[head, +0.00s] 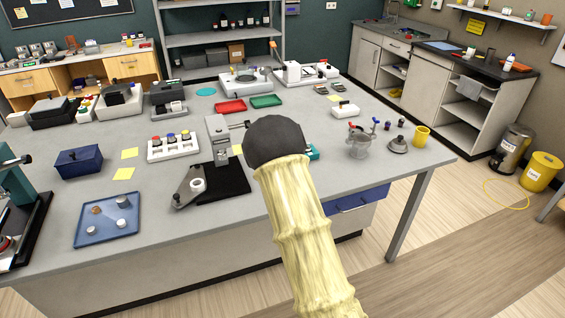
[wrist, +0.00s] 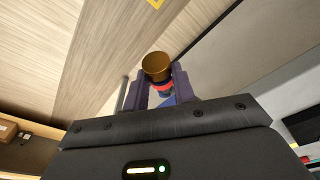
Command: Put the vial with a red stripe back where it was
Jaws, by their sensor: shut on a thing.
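In the wrist view my gripper (wrist: 160,78) is shut on a small vial (wrist: 156,66). It has a round orange-brown end, a red band below it and some blue between the dark purple fingers. I take it for the vial with a red stripe; its lower part is hidden. In the head view my yellow-sleeved arm with its dark round end reaches over the table's front edge, and the fingers and vial are hidden behind it.
On the grey table (head: 60,212) are a blue tray (head: 92,232), a dark blue box (head: 79,162), a grey device on a black mat (head: 235,182), red (head: 230,106) and green (head: 266,101) trays, and a yellow cup (head: 421,136). The table's right front is fairly clear.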

